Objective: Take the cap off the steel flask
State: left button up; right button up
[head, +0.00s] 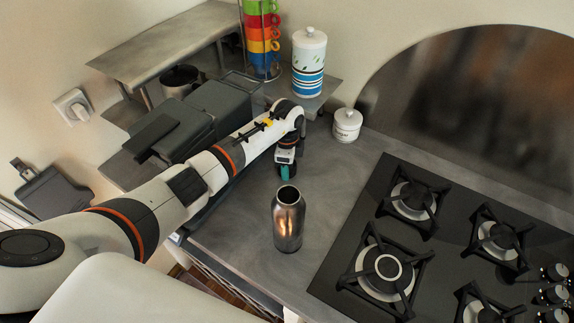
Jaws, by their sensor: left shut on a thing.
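The steel flask (288,222) stands upright on the grey counter, its body brownish and shiny. Its top shows a dark round opening with no cap on it. My left gripper (286,172) is just behind and above the flask's mouth, pointing down. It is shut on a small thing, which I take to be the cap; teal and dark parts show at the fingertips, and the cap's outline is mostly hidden. The gripper looks apart from the flask. My right gripper is not in view.
A black gas hob (371,230) fills the right side. A small white lidded jar (347,124) stands behind the flask. A striped canister (308,62) and colourful stacked cups (262,40) stand at the back. A dark appliance (180,125) is left. Counter around the flask is clear.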

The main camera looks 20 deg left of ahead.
pick_arm(q)
jog(key=o, duration=1.1)
notch_tip(320, 180, up, 10)
jog(key=p, duration=0.8)
jog(key=shift+p, duration=0.35)
jog(key=shift+r, duration=1.1)
